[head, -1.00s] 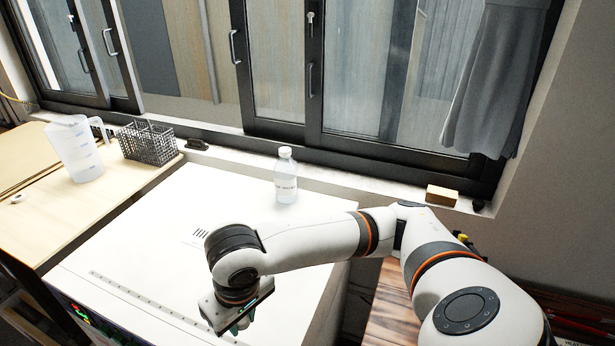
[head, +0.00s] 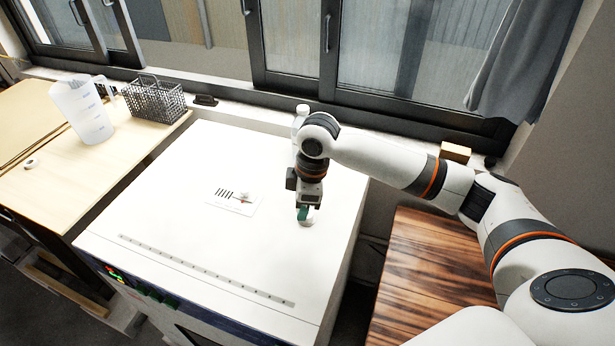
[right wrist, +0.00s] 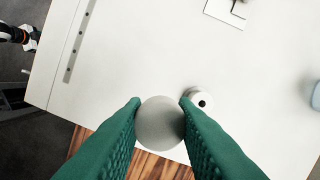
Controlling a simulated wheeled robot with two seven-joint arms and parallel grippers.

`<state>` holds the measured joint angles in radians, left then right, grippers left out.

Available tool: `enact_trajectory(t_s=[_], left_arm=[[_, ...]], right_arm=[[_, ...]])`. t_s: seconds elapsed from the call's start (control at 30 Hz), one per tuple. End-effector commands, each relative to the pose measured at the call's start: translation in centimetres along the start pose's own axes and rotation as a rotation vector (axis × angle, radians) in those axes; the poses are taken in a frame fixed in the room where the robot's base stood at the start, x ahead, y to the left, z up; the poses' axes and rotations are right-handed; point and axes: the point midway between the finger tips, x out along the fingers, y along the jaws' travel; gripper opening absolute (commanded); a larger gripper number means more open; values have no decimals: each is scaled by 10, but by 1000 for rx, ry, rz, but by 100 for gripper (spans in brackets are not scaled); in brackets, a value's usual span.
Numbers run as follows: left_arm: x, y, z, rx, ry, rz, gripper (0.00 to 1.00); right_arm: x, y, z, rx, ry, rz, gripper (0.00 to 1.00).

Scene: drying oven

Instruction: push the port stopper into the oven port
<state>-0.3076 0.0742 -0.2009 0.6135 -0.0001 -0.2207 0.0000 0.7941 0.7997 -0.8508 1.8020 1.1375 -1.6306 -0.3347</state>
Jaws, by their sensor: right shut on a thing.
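The port stopper (right wrist: 160,122) is a grey round piece, seen from above in the right wrist view. My right gripper (right wrist: 160,108) has its green textured fingers shut on its two sides. The oven port (right wrist: 198,99) is a white raised ring with a dark hole in the white oven top. In that view it shows just beyond the stopper, to the right, and the hole looks uncovered. In the head view my right gripper (head: 305,211) points down low over the right part of the oven top (head: 180,180). The stopper's height above the port cannot be told. My left gripper is not in view.
A clear bottle (head: 299,118) stands behind my right wrist, partly hidden. A pitcher (head: 82,112) and a wire basket (head: 153,99) stand on the left table. A striped wooden surface (head: 430,270) lies right of the oven.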

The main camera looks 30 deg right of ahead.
Motion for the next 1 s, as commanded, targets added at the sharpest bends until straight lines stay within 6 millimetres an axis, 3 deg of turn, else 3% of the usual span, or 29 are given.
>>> enact_trajectory(t_s=[0.3,0.5,0.77,1.0], left_arm=[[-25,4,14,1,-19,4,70],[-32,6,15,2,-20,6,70],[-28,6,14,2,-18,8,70],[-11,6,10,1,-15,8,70]], right_arm=[[-4,-44,-4,-438,-2,67,4],[-2,-59,-8,-613,-2,93,4],[3,-63,-11,-671,-2,100,4],[18,-63,-13,-669,-1,99,4]])
